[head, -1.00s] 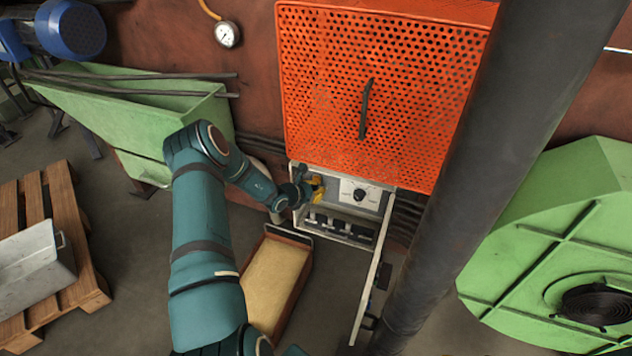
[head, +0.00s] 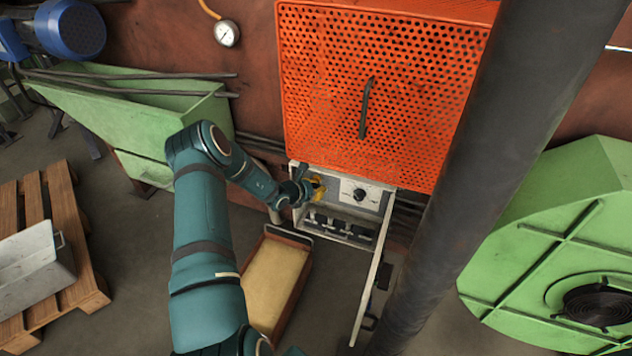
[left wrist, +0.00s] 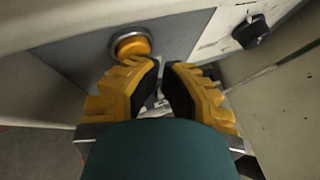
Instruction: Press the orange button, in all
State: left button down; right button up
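The orange button (left wrist: 131,43) is a round knob in a raised ring on the grey control panel (left wrist: 180,36), seen in the left wrist view. My left gripper (left wrist: 162,66) has yellow fingers with black pads, their tips drawn together with nothing seen between them. The tips are just below and right of the button in that view; I cannot tell whether they touch the panel. In the head view, my left gripper (head: 317,190) is at the left end of the panel (head: 375,197), largely covering the button's area. My right gripper is not in view.
A black rotary knob (left wrist: 252,32) sits right of the button. An orange perforated guard (head: 385,80) is above the panel, an open cover (head: 366,300) hangs below. A thick dark pipe (head: 465,170) stands at right. A sand-coloured tray (head: 276,275) is underneath.

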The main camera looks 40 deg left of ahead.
pick_arm(q)
jog(key=shift+s+d+p, duration=0.3)
jog(key=shift+s+p, duration=0.1)
jog(key=shift+s, duration=0.35)
jog(key=shift+s+d+p, duration=0.25)
jog(key=shift+s+p, duration=0.1)
jog(key=shift+s, duration=0.45)
jog(key=shift+s+d+p, duration=0.25)
jog(key=shift+s+p, duration=0.15)
jog(key=shift+s, duration=0.4)
jog(key=shift+s+d+p, duration=0.25)
jog(key=shift+s+p, duration=0.1)
jog(key=shift+s, duration=0.45)
